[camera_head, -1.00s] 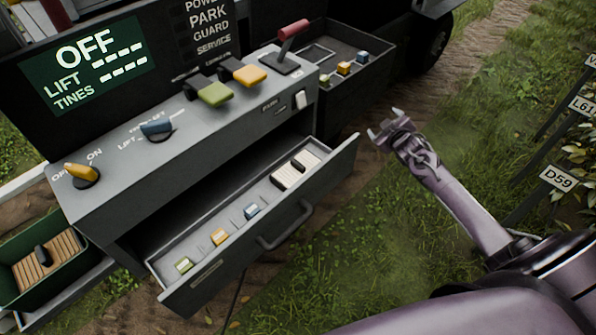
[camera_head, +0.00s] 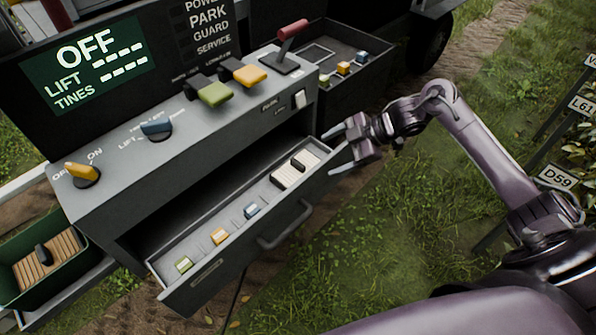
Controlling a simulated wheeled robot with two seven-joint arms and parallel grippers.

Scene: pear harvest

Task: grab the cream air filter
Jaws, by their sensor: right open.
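The cream air filter (camera_head: 284,177) is a pale pleated block with a black grip across its middle. It lies at the far right end of the open drawer (camera_head: 207,277). My right gripper (camera_head: 330,153) is open and empty, with its fingers pointing left. It is at the drawer's right end, just right of the filter in the picture. I cannot tell its exact height over the drawer wall. My left gripper is out of view.
The console (camera_head: 180,150) overhangs the drawer's back. A green bin (camera_head: 75,277) with a tan slatted filter (camera_head: 62,247) stands at left.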

